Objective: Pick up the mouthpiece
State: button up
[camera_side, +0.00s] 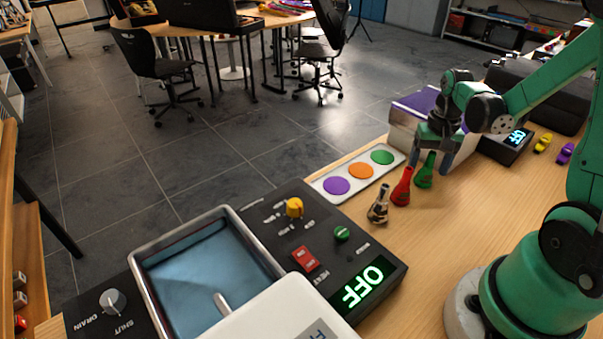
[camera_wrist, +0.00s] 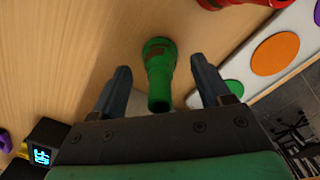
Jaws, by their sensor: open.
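Three small flared pieces that look like mouthpieces stand in a row on the wooden table: a green one (camera_side: 424,172), a red one (camera_side: 402,187) and a metallic grey one (camera_side: 378,206). My gripper (camera_side: 434,160) is low over the green piece, fingers pointing down. In the wrist view, the green piece (camera_wrist: 160,75) sits between the two open fingers of my gripper (camera_wrist: 160,68), with a gap on each side. Part of the red piece (camera_wrist: 235,3) shows at the top edge. The grey piece is outside the wrist view.
A white plate (camera_side: 350,164) with purple, orange and green discs lies beside the pieces. A purple-topped box (camera_side: 405,118) and a small device with a lit display (camera_side: 510,140) stand behind my gripper. A black bath unit reading OFF (camera_side: 362,287) fills the front. Bare table (camera_side: 450,215) lies right of the row.

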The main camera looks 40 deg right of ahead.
grip_shut()
jog(key=shift+r, duration=0.1)
dwell(0.4)
